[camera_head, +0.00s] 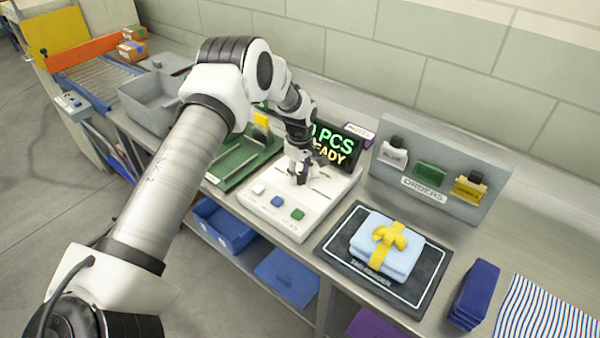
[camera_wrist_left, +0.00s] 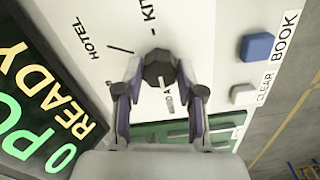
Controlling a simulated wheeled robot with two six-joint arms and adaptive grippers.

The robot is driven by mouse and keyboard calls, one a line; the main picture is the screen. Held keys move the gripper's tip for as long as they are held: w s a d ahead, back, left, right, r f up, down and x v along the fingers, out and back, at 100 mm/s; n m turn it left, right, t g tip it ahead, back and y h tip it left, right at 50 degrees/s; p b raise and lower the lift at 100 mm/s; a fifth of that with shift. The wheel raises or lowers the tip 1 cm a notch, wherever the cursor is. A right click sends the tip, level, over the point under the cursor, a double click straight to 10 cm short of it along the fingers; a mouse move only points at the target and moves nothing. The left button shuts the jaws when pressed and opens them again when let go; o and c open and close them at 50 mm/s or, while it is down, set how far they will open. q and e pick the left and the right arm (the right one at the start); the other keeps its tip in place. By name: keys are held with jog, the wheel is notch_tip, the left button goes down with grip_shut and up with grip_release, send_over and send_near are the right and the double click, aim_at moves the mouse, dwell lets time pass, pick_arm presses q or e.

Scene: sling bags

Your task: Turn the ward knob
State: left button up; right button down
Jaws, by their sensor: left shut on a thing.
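The dark knob (camera_wrist_left: 160,68) sits on the white control panel (camera_head: 256,205), with printed tick marks around it and the labels HOTEL and one starting KIT. Another label beside it is partly covered. My left gripper (camera_head: 300,172) reaches down to the panel; in the wrist view its fingers (camera_wrist_left: 160,76) are on both sides of the knob, shut on it. In the head view the gripper hides the knob. A display (camera_head: 342,146) behind the panel reads PCS READY in green and yellow. My right gripper is not in view.
The panel's front carries a white, a blue (camera_head: 278,202) and a green button (camera_head: 298,214). Right of it lies a dark mat (camera_head: 335,250) with a folded light-blue stack (camera_head: 372,262) tied in yellow. An ORDERS rack (camera_head: 400,175) stands behind. A grey bin (camera_head: 150,108) is at left.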

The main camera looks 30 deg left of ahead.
aim_at(300, 175)
pick_arm(q)
jog(key=shift+s+f, duration=0.15)
jog(key=o, duration=1.1)
jog(key=shift+o, duration=0.2)
jog(key=shift+r, duration=0.25)
notch_tip(300, 175, up, 12)
jog(key=shift+f, duration=0.2)
